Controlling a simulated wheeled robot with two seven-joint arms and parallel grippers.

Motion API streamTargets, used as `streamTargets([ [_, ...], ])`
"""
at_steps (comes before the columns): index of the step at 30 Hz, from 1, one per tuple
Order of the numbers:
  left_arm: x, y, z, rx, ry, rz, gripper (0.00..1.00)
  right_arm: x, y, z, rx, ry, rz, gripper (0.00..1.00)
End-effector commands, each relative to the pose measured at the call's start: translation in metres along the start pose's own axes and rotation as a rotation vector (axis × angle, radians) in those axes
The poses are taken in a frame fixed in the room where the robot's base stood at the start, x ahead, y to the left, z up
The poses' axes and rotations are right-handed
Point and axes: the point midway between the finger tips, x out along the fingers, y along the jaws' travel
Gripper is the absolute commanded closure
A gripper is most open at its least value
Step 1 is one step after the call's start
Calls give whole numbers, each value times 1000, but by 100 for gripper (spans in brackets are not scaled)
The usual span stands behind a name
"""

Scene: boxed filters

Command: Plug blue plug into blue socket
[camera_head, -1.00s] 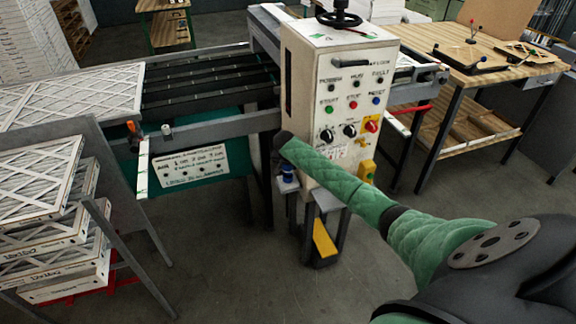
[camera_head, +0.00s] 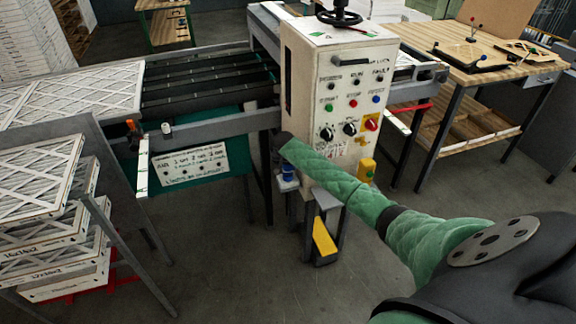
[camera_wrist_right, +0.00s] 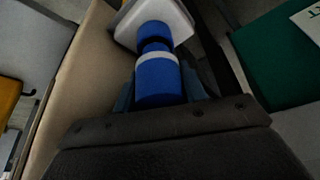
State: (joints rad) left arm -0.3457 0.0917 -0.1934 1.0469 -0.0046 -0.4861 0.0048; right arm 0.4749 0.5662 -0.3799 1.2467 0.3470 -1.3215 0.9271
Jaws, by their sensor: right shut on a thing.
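In the right wrist view, a blue plug (camera_wrist_right: 158,84) with a white ring sits between the fingers of my right gripper (camera_wrist_right: 160,92), which is shut on it. Just beyond the plug, roughly in line with it, is the blue socket (camera_wrist_right: 154,32) on a pale grey housing (camera_wrist_right: 183,18). A dark band lies between them; I cannot tell whether they touch. In the head view, my right gripper (camera_head: 284,163) is at the left side of the control cabinet, partly hidden by my green-sleeved arm, with small blue parts (camera_head: 288,174) below it. My left gripper is not in view.
The control cabinet (camera_head: 312,75) carries buttons and knobs. A conveyor (camera_head: 205,85) with a white-signed green panel (camera_head: 192,165) lies to its left. Stacked filters (camera_head: 50,225) stand at lower left, a wooden workbench (camera_head: 445,60) at right. Bare floor (camera_head: 230,270) is in front.

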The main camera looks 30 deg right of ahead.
Motion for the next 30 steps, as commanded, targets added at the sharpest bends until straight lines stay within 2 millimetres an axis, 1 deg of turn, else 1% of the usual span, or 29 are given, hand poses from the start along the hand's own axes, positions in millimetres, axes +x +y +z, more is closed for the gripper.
streamTargets([
  [30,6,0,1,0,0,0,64,19,0,8,0,-1,0,84],
])
